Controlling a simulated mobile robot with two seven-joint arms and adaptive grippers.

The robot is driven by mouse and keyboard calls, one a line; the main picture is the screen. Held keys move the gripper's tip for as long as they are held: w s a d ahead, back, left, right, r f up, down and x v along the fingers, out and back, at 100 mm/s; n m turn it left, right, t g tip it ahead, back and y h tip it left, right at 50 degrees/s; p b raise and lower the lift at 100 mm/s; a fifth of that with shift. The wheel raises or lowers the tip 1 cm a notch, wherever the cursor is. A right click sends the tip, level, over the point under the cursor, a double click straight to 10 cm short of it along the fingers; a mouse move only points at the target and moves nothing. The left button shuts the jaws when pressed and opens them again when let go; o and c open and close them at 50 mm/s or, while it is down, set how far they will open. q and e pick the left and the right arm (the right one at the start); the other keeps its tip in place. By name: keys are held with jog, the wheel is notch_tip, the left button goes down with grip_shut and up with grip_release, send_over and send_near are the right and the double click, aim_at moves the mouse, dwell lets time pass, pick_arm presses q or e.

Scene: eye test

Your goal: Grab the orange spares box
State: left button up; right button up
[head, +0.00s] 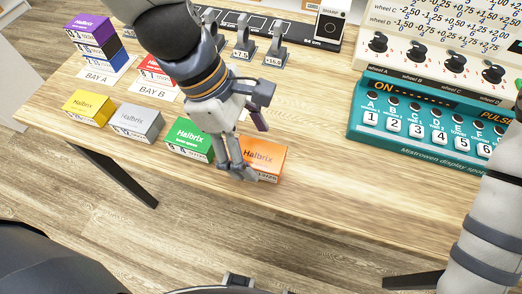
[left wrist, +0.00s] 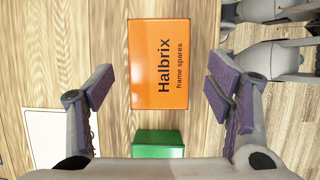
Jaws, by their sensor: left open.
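The orange spares box (head: 266,155), marked "Halbrix frame spares", stands on the wooden table near its front edge. In the left wrist view the orange box (left wrist: 160,60) lies centred between and ahead of my fingers, with bare gaps on both sides. My left gripper (head: 247,148) is open and empty, over the left part of the orange box in the head view; one finger hides part of its front. It also shows in the left wrist view (left wrist: 160,92), its purple pads wide apart. I cannot tell its exact height above the box. My right gripper is out of view.
A green box (head: 189,138) stands just left of the orange one, then grey (head: 137,122) and yellow (head: 88,107) boxes. A teal button panel (head: 420,120) stands at the right. The table right of the orange box is clear.

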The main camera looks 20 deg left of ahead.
aim_at(258, 153)
pick_arm(q)
jog(key=x, duration=0.3)
jog(key=shift+d+f, duration=0.1)
jog(key=shift+f, duration=0.05)
jog(key=shift+c, duration=0.3)
jog(key=c, duration=1.2)
jog(key=shift+c, duration=0.2)
